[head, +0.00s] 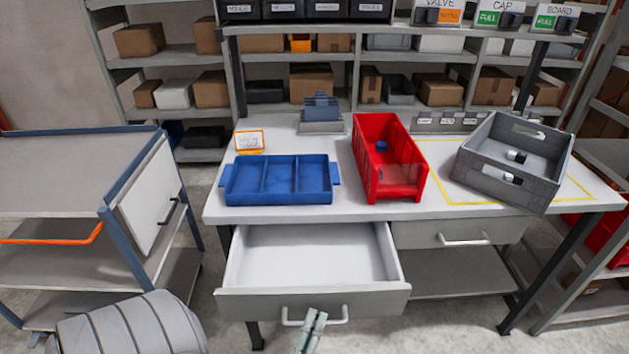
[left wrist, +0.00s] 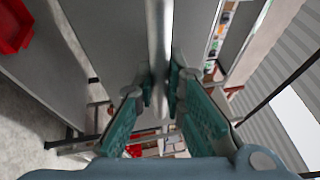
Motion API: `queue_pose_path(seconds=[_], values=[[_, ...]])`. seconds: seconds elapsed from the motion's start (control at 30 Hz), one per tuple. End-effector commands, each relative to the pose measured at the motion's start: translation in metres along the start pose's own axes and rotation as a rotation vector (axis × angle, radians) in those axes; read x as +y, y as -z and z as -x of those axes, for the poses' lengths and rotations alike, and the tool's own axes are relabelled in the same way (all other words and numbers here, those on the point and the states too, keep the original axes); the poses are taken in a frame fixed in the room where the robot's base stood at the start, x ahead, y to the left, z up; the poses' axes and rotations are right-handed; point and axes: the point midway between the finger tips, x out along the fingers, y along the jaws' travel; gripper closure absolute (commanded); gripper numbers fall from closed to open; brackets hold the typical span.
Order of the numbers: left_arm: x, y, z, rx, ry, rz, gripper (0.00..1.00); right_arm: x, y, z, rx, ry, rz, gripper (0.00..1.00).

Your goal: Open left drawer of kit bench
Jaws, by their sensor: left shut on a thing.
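The left drawer (head: 313,270) of the kit bench (head: 330,212) is pulled out, and its empty white inside shows in the head view. Its bar handle (head: 336,321) is on the front panel. My left gripper (head: 313,319) is at the handle and is shut on it. In the left wrist view the handle (left wrist: 160,45) runs between the two green fingers of my left gripper (left wrist: 160,90). The right drawer (head: 458,235) of the bench is shut. My right gripper is not in view.
A grey cart (head: 80,180) stands at the left. Shelves with boxes (head: 311,82) are behind.

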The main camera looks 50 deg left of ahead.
Motion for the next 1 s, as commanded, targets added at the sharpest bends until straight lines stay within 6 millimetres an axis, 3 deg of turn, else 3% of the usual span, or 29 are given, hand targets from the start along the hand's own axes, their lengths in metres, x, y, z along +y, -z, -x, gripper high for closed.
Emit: queue_pose_path(seconds=[0.27, 0.3, 0.43, 0.77, 0.97, 1.0], values=[[0.0, 0.0, 0.001, 0.0, 0.0, -0.001, 1.0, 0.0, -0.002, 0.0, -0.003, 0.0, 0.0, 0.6], [0.0, 0.0, 0.001, 0.0, 0.0, -0.001, 0.86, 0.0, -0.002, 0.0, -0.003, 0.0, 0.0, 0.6], [0.0, 0.0, 0.0, 0.0, 0.0, -0.001, 0.69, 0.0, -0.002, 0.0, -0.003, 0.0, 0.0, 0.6], [-0.002, -0.001, 0.0, -0.001, -0.001, 0.0, 0.69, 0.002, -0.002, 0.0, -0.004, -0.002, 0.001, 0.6], [-0.036, -0.004, -0.006, -0.003, 0.004, 0.002, 0.69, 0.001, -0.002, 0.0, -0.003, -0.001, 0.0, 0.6], [-0.046, -0.005, -0.008, -0.003, 0.006, 0.001, 0.64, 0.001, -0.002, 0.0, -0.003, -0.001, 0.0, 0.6]])
